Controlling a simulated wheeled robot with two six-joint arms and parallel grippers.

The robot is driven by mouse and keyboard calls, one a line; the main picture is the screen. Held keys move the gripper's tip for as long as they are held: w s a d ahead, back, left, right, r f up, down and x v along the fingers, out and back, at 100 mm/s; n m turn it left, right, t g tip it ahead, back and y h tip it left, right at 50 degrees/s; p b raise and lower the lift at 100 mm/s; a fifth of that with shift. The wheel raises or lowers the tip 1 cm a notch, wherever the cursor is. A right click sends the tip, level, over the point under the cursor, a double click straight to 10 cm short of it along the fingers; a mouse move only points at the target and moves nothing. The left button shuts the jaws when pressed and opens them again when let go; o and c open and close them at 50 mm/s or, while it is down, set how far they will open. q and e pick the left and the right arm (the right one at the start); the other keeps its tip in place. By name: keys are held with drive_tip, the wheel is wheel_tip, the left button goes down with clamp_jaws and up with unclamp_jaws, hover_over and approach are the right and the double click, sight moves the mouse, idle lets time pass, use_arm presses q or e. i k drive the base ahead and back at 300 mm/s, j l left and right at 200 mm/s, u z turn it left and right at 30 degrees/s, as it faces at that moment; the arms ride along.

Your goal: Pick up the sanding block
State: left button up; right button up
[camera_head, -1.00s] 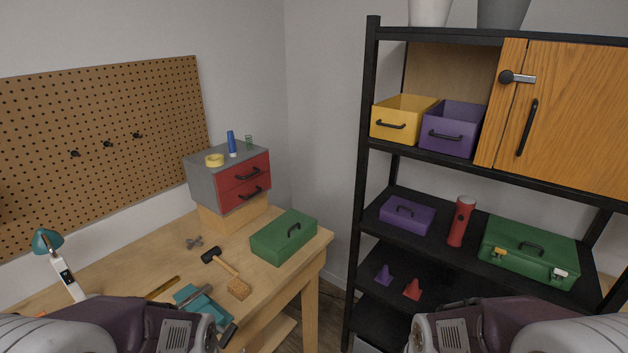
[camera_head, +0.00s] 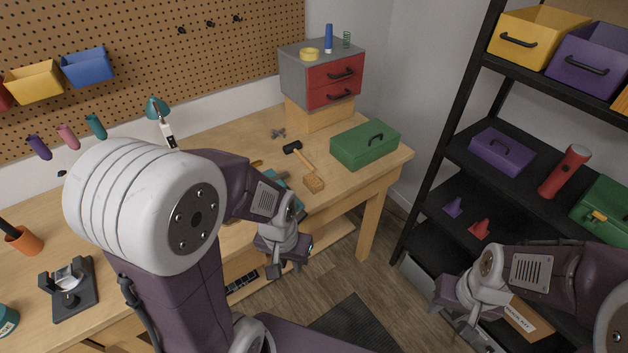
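A small tan block with a cork-like look, which I take for the sanding block (camera_head: 315,185), lies on the wooden workbench (camera_head: 225,125). It is at the handle end of a black-headed mallet (camera_head: 298,153); I cannot tell whether they touch. My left gripper (camera_head: 286,268) hangs in front of the bench's front edge, below and left of the block in the picture and apart from it. Its fingers look spread and empty. My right gripper (camera_head: 452,308) is far right of the block, by the shelf's lower part, also seemingly spread and empty.
A green toolbox (camera_head: 365,145) stands right of the block. A teal item (camera_head: 285,180) lies left of it, partly hidden by my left arm. A grey drawer unit with red drawers (camera_head: 334,84) stands behind. A black shelf (camera_head: 420,215) rises at right. Open floor (camera_head: 315,295) lies between.

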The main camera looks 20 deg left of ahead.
sight(311, 182)
drive_tip(key=i+l+u, duration=0.35)
drive_tip(key=i, duration=0.25)
drive_tip(key=i+l+u, duration=0.4)
drive_tip(key=i+l, duration=0.1)
drive_tip(key=l, duration=0.1)
